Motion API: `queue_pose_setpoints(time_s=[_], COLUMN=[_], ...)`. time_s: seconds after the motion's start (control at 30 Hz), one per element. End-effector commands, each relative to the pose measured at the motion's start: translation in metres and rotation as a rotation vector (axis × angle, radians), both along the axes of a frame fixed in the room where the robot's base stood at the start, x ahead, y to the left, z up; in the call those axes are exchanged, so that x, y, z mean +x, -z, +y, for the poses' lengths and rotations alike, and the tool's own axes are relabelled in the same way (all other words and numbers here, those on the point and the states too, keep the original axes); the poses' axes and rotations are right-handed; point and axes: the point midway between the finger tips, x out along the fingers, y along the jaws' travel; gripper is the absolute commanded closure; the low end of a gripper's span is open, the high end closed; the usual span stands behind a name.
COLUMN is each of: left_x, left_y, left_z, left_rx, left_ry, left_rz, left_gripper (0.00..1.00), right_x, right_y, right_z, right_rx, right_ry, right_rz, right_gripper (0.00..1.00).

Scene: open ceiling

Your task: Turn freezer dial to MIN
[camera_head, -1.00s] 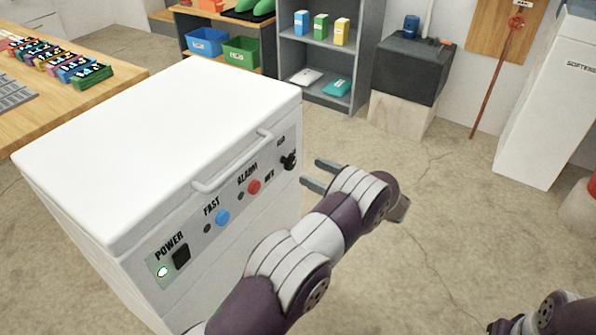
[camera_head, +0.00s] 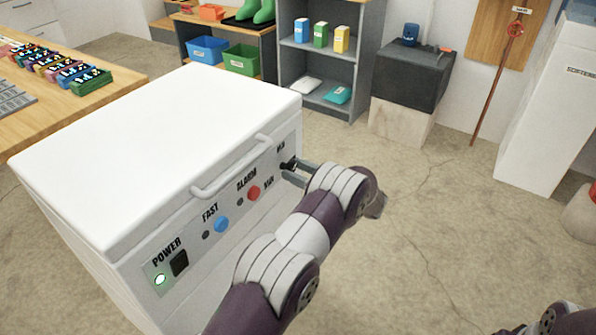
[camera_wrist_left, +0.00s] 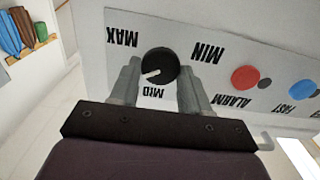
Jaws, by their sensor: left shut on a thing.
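The white chest freezer (camera_head: 150,130) stands at the left in the head view, with a control panel on its front. Its black dial (camera_wrist_left: 160,66) shows in the left wrist view, where the picture is upside down. The dial's white pointer aims at lower left there, between the MID and MAX labels. The MIN label (camera_wrist_left: 207,53) is on the dial's right. My left gripper (camera_wrist_left: 160,70) has one finger on each side of the dial and is shut on it. In the head view the dial (camera_head: 287,166) is partly hidden by the left gripper (camera_head: 291,171).
A red alarm button (camera_head: 253,193), a blue fast button (camera_head: 221,224) and a power switch (camera_head: 180,263) sit along the panel. The freezer's handle (camera_head: 230,165) sticks out above them. Open floor lies to the right. Part of my right arm shows at the bottom right corner.

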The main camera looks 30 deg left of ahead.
Motion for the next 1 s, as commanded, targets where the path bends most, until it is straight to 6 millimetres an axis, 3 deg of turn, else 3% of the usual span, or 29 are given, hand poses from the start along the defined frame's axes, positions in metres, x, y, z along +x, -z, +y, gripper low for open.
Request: queue_pose_setpoints(time_s=[0.37,1.0], left_x=[-0.001,-0.003], left_y=[0.001,0.004], left_z=[0.0,0.0], left_rx=[-0.014,-0.062], left_ry=[0.0,0.0], left_rz=[-0.174,-0.776], left_gripper=[0.84,0.84], right_x=[0.0,0.0], right_y=[0.005,0.027], right_z=[0.0,0.0], right_rx=[0.0,0.0], right_ry=[0.0,0.0], right_rz=[0.0,0.0], right_gripper=[0.57,0.57])
